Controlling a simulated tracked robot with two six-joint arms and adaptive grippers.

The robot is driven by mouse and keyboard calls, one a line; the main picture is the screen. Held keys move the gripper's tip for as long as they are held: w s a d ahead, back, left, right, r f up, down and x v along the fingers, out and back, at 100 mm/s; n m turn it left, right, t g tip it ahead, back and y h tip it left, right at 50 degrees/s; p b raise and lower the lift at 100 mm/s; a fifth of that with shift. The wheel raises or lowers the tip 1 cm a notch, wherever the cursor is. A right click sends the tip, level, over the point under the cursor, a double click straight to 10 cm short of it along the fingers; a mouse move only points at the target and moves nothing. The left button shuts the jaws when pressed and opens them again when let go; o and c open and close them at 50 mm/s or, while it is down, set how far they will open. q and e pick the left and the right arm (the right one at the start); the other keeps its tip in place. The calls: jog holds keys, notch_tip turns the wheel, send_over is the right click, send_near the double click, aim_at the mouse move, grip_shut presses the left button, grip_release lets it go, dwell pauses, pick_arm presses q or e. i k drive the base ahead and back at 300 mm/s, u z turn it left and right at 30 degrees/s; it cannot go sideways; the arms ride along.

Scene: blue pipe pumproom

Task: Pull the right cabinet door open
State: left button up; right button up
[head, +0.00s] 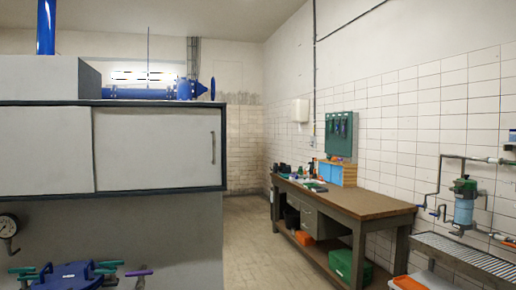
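The cabinet is a long grey-white box with a dark blue frame (223,120), close by on the left in the head view. Its right door (150,150) is a flat pale panel and looks shut. A slim vertical handle (213,147) sits near that door's right edge. The left door (45,150) is a similar panel beside it, cut off by the picture's left edge. Neither of my grippers is in view, and nothing touches the handle.
Blue pipework (150,92) lies above the cabinet. A wooden workbench (345,200) stands right. Clear floor (250,235) lies between cabinet and bench.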

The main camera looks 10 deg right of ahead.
aim_at(134, 148)
jog(key=z, duration=0.25)
jog(key=i, duration=1.85)
jog(key=u, duration=0.6)
